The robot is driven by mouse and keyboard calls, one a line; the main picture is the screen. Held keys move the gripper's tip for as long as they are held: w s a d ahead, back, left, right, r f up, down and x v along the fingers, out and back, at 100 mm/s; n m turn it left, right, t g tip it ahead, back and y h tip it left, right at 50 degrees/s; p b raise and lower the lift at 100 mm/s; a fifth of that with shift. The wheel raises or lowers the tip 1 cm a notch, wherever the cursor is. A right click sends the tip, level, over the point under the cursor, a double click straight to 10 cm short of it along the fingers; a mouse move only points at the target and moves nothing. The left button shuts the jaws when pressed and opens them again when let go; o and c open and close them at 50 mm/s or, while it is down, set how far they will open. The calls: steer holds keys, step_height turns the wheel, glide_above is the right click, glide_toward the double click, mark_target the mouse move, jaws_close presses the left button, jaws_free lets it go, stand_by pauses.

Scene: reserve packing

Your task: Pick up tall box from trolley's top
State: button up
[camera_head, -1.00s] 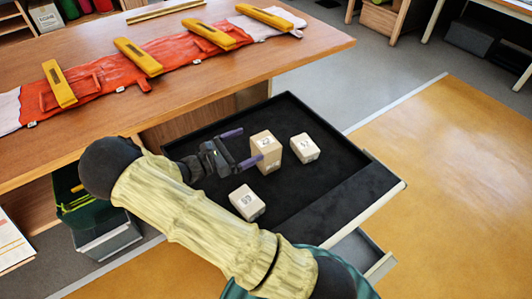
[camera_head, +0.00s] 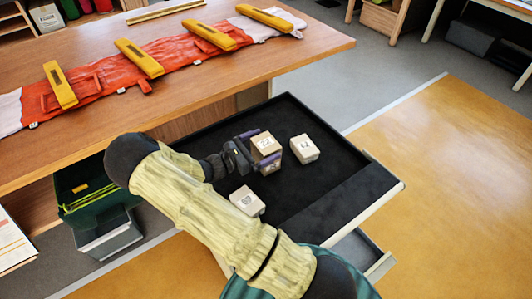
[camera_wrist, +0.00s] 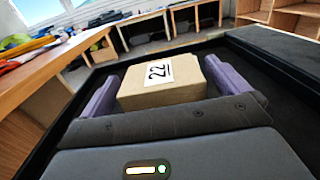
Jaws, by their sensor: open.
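The tall box (camera_head: 264,143) is pale cardboard with a white label on top. It stands upright on the trolley's black top (camera_head: 316,206). The label reads 22 in the wrist view, where the box (camera_wrist: 190,90) fills the space between the fingers. My gripper (camera_head: 259,147) is open, with one purple finger on each side of the box. In the wrist view my gripper (camera_wrist: 166,95) shows a finger at the box's left and one at its right. I cannot tell whether either finger touches it. The gripper hides part of the box's lower left side.
A lower box (camera_head: 304,149) stands close to the right of the tall box. Another low box (camera_head: 247,201) lies nearer, below my gripper. The trolley top has a raised dark rim. A wooden table (camera_head: 180,89) with orange cloth and yellow bars stands behind.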

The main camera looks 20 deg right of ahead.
steer(key=shift+w+d, duration=0.1)
steer(key=shift+d, duration=0.65)
steer(key=c, duration=1.1)
